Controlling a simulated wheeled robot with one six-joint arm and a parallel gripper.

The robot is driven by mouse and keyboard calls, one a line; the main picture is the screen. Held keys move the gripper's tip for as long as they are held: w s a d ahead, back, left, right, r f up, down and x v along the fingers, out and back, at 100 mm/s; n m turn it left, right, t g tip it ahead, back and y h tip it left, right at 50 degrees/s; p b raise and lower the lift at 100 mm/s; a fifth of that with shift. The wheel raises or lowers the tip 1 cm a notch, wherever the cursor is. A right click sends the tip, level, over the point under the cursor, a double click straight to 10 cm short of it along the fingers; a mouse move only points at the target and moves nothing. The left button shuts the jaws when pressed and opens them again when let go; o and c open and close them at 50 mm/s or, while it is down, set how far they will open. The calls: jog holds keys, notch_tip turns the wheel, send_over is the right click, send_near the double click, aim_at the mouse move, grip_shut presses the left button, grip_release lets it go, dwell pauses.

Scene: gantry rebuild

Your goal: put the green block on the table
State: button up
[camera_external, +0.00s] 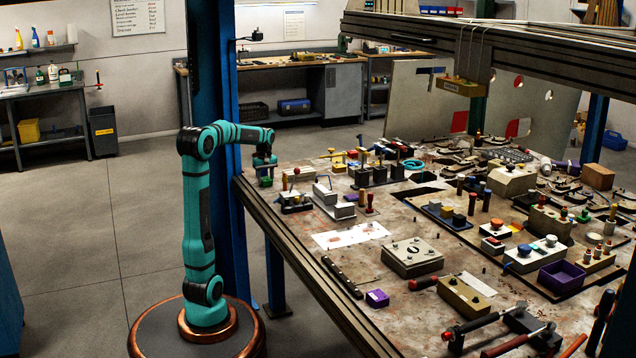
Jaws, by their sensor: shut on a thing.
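The green block (266,182) is small and shows just under the fingers of my gripper (265,174), at the far left corner of the table. My gripper points down and is shut on the block. The table (335,293) has a worn, stained top and a dark metal edge. The block is over or on the table near its left edge. I cannot tell whether its underside touches the top.
A purple block (377,298) and a grey control box (411,257) are nearer. A blue post (229,200) rises beside the table's left edge.

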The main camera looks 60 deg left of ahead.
aim_at(266, 178)
jog(key=shift+f, duration=0.15)
jog(key=o, duration=1.1)
jog(key=shift+f, duration=0.1)
notch_tip(266, 178, up, 12)
jog(key=shift+r, duration=0.15)
